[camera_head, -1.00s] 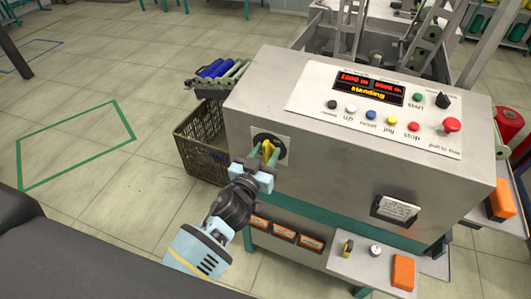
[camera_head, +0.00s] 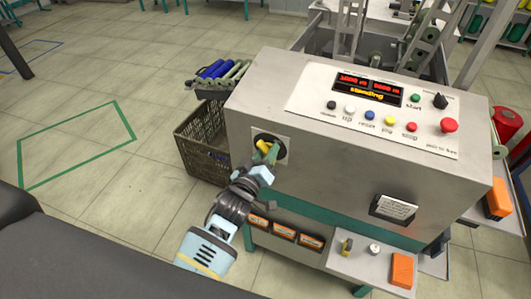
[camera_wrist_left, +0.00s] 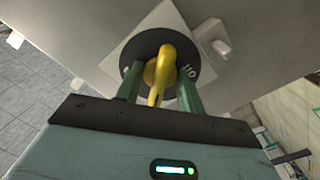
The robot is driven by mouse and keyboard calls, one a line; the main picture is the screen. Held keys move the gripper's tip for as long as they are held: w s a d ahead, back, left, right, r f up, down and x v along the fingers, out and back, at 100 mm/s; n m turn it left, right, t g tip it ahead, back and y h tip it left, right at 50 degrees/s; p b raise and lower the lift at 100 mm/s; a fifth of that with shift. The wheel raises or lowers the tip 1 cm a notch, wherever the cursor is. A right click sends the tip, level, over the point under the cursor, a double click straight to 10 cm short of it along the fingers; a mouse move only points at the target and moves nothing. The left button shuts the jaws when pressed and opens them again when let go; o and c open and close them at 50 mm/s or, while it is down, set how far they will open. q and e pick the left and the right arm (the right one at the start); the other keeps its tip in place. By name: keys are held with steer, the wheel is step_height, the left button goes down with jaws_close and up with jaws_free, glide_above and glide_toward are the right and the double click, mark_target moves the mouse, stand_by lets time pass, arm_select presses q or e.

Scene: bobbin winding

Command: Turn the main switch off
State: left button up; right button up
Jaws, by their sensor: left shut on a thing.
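The main switch is a yellow handle (camera_head: 263,146) on a black round disk with a white square plate (camera_head: 284,141), on the left part of the grey machine's front. In the left wrist view the yellow handle (camera_wrist_left: 161,72) stands out from the black disk (camera_wrist_left: 205,68), with partly hidden white letters on the disk. My left gripper (camera_head: 268,155) is at the switch, its green fingers (camera_wrist_left: 159,92) on either side of the handle, shut on it. In the head view the fingers cover part of the handle. My right gripper is not in view.
The machine's sloped panel (camera_head: 320,101) has coloured buttons, a lit display (camera_head: 366,89) and a red emergency knob (camera_head: 449,125). A brown basket (camera_head: 196,146) stands left of the machine. A small shelf (camera_head: 345,268) with an orange box (camera_head: 402,269) juts out below. The floor at left is open.

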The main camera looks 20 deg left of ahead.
arm_select(q)
steer(key=n, duration=0.3)
steer(key=shift+n+p, duration=0.3)
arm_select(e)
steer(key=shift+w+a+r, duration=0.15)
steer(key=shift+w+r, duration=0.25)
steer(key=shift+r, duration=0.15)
arm_select(q)
steer(key=n, duration=0.4)
steer(key=o, duration=1.6)
steer(key=shift+c, duration=0.2)
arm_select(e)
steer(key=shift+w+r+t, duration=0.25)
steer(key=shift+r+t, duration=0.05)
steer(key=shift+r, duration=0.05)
